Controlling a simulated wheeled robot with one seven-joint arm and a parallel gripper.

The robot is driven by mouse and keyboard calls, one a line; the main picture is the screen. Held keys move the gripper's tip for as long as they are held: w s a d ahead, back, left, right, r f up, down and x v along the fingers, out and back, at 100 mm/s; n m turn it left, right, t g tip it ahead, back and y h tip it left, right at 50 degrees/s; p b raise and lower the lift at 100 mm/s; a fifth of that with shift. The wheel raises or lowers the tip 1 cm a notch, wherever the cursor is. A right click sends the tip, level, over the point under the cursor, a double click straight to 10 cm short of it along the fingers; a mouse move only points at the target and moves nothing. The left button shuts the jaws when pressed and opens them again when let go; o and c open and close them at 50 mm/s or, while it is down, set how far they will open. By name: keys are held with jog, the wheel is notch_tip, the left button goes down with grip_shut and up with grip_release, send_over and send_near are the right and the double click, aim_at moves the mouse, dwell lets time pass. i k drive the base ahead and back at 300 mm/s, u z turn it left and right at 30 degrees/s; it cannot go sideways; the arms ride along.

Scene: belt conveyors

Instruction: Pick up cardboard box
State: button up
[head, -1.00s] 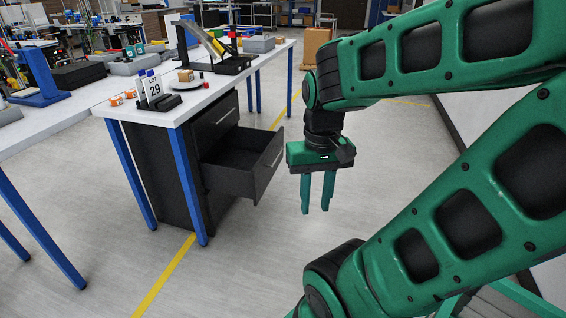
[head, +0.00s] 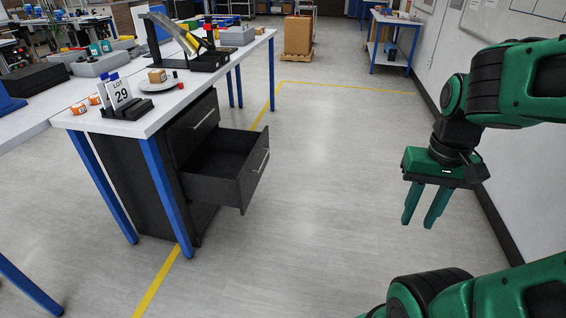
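A much larger brown box (head: 298,34) stands on a wooden pallet (head: 297,54) at the far back. My gripper (head: 416,223) hangs pointing down over the floor at right, well apart from both boxes. Its two green fingers are apart with nothing between them.
The white workbench (head: 180,97) has blue legs and an open black drawer (head: 228,176) jutting right. The middle floor is clear; a wall bounds the right.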

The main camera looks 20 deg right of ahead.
aim_at(157, 76)
jog(key=z, duration=0.1)
jog(key=i, duration=1)
jog(key=u, duration=0.05)
